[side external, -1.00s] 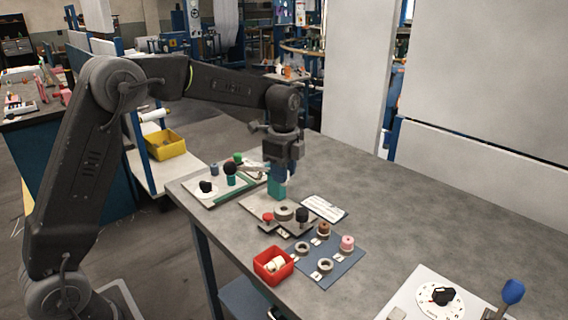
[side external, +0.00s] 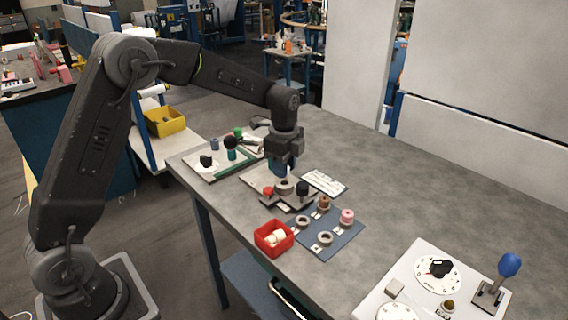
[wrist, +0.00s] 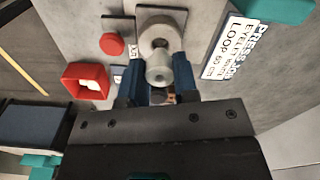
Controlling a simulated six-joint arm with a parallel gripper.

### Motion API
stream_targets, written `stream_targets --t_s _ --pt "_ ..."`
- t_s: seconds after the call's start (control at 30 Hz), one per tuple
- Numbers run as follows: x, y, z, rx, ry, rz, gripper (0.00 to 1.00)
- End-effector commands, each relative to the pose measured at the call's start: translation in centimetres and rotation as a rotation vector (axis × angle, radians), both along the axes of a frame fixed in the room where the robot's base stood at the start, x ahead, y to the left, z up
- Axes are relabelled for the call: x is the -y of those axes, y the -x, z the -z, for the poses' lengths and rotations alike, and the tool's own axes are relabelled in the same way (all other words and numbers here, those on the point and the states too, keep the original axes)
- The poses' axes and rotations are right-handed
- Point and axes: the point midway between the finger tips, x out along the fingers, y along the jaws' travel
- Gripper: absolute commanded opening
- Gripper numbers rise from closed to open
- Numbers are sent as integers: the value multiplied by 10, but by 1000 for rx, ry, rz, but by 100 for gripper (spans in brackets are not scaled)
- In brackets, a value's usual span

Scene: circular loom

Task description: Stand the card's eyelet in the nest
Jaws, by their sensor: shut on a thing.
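In the wrist view my gripper (wrist: 160,93) has its blue fingers shut on a pale grey-white, spool-shaped eyelet (wrist: 158,66). The eyelet overlaps the near part of the round grey nest (wrist: 157,36), which sits on a dark square plate. I cannot tell whether the eyelet touches the nest. In the side view my gripper (side external: 284,174) points down right above the nest (side external: 284,186), and the eyelet is hidden there. The white job card (wrist: 229,48) lies right of the nest and reads eyelet white; it also shows in the side view (side external: 324,183).
A red knob (side external: 268,191) and a black knob (side external: 302,188) flank the nest closely. A red bin (side external: 264,245) holds white pieces. A blue mat (side external: 343,239) carries several rings and spools. A dial panel (side external: 408,270) stands at front right. The back right tabletop is clear.

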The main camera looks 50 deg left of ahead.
Motion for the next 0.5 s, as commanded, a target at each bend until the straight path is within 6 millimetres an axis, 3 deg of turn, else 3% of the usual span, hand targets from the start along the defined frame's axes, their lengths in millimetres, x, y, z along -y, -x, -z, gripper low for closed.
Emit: stream_targets --t_s 0.5 --pt "0 0 15 -1 0 0 0"
